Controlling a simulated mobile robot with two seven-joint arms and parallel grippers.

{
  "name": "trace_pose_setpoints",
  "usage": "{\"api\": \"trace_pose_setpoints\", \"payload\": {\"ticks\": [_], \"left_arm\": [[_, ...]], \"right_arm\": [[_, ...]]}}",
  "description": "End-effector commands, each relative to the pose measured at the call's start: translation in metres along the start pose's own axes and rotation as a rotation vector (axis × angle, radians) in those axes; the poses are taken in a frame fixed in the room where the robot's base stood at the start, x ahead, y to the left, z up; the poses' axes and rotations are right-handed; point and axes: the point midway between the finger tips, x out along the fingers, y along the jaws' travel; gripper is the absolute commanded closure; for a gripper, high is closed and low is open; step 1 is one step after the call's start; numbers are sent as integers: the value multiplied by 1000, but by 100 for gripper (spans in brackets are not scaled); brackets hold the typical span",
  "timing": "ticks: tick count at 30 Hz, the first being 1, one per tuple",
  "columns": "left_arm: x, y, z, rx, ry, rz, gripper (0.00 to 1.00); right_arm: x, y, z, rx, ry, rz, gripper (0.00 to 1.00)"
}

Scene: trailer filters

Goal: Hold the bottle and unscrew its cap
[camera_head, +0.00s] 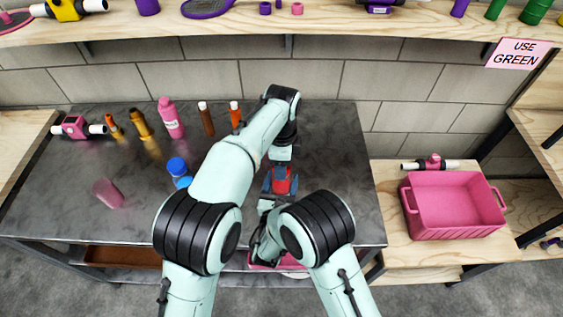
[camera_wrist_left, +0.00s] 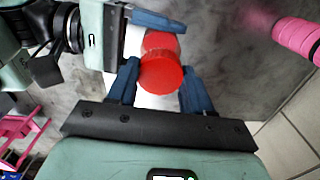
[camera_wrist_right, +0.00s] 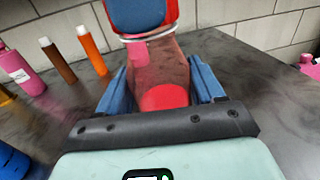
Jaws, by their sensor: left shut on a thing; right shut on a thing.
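The bottle (camera_wrist_right: 160,68) is reddish and stands between the two blue fingers of my right gripper (camera_wrist_right: 165,88), which is shut on it. A red cap (camera_wrist_left: 162,75) sits between the fingers of my left gripper (camera_wrist_left: 160,88), which is shut on it from above. In the head view the left gripper (camera_head: 280,182) points down over the table, with red showing between its fingers. The right gripper (camera_head: 268,205) comes in low from the front. My arms hide most of the bottle in the head view. I cannot tell whether cap and bottle are still joined.
A pink crate (camera_head: 455,205) stands right. The table's right part is clear.

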Motion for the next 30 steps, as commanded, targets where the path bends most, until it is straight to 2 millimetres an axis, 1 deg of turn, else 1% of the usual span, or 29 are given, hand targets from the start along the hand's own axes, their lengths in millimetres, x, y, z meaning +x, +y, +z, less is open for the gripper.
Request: {"api": "trace_pose_setpoints", "payload": {"ticks": [3, 17, 30], "left_arm": [[-1, -1, 0, -255, 2, -4, 86], [-2, -1, 0, -1292, 2, -4, 86], [-2, 0, 0, -2314, 3, -2, 86]], "right_arm": [[0, 1, 0, 0, 0, 2, 100], [-1, 1, 0, 0, 1, 2, 100], [-1, 0, 0, 0, 1, 1, 100]]}}
